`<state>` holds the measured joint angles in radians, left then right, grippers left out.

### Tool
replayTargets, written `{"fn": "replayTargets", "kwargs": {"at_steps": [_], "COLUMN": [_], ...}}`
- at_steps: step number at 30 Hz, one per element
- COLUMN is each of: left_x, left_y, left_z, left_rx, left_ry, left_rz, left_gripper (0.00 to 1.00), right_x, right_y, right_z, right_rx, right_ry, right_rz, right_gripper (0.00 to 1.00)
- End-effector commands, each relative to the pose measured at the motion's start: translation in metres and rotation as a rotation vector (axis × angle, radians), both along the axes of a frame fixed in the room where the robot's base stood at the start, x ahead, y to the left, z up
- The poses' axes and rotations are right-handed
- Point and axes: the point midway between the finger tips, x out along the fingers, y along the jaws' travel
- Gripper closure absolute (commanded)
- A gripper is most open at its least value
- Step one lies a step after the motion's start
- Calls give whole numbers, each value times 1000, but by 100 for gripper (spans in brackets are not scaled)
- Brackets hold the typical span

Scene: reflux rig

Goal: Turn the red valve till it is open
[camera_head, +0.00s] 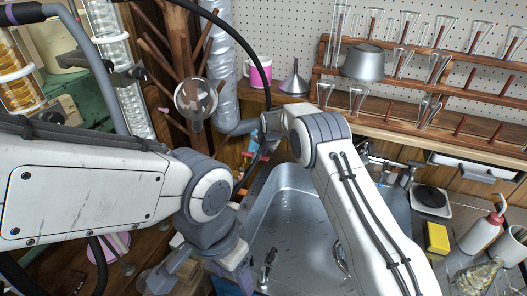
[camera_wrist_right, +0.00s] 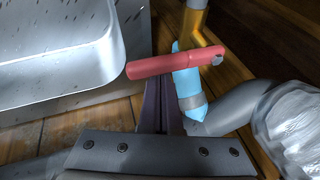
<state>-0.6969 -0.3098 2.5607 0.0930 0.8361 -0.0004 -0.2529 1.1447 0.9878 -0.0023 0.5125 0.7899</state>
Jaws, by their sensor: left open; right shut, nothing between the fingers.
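The red valve handle (camera_wrist_right: 162,66) is a short red lever in the right wrist view. It points left from a pivot on the light-blue valve body (camera_wrist_right: 187,85), roughly crosswise to it, with its free end near the sink's corner. My right gripper (camera_wrist_right: 161,95) is shut and empty, its fingertips just below the handle in the picture; I cannot tell whether they touch it. My left gripper (camera_head: 178,268) is open at the lower left, away from the valve.
A metal sink (camera_head: 288,235) lies beside the valve, and its wall (camera_wrist_right: 118,35) shows in the right wrist view. An orange pipe (camera_wrist_right: 196,25) and a grey hose (camera_wrist_right: 228,106) join the valve body. A round glass flask (camera_head: 196,98) and a wooden drying rack (camera_head: 190,45) stand behind.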

Motion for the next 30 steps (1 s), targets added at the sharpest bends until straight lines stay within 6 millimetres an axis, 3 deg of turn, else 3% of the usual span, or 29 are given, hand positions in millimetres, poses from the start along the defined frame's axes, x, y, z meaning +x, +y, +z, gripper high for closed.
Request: {"fn": "replayTargets", "kwargs": {"at_steps": [15,30], "left_x": [0,0], "left_y": [0,0], "left_z": [15,-9], "left_rx": [-1,-1], "left_ry": [-1,-1], "left_rz": [0,0], "left_gripper": [37,37], "right_x": [-39,-59], "right_y": [18,51], "right_z": [4,1], "right_rx": [-1,1], "right_ry": [-1,-4], "right_rz": [3,3], "right_gripper": [100,100]}}
